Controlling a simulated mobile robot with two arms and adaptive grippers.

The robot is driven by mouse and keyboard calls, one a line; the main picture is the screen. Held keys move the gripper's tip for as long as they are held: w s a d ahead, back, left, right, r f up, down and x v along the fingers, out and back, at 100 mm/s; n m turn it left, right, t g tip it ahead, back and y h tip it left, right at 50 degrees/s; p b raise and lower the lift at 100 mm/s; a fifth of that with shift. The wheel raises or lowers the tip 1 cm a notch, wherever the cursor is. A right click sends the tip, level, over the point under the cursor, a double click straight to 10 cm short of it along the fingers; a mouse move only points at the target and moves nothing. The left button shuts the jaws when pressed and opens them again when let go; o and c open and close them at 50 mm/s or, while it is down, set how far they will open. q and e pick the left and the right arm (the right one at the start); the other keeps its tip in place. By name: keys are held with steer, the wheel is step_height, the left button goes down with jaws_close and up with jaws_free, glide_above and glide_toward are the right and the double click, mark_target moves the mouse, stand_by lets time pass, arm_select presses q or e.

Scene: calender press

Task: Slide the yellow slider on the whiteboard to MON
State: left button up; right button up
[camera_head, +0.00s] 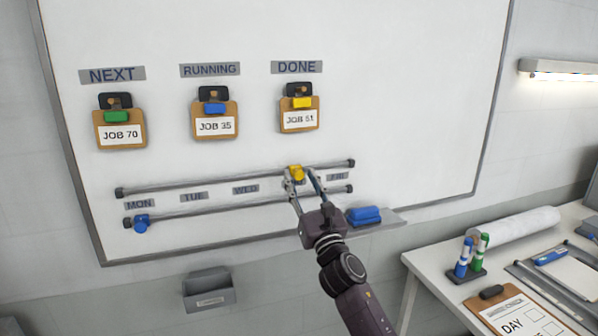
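The whiteboard (420,90) carries two parallel rails, with day labels between them. The yellow slider (296,172) sits on the upper rail (215,183), right of the WED label (245,189) and left of the FRI label (338,177). The MON label (139,203) is at the far left. A blue slider (141,223) sits on the lower rail (215,209) below MON. My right gripper (304,178) is at the yellow slider with its fingers apart. The left finger overlaps the slider's lower edge; whether it touches cannot be told. My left gripper is not in view.
Clipboards hang above the rails under NEXT, RUNNING and DONE (297,67). A blue eraser (364,215) lies on the board's ledge. A grey wall bin (209,290) is below. A desk (430,268) with markers and papers stands at right. The upper rail toward MON looks clear.

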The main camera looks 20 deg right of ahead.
steer(key=shift+x, duration=1.25)
steer(key=shift+c, duration=0.2)
steer(key=shift+f, duration=0.1)
jaws_close()
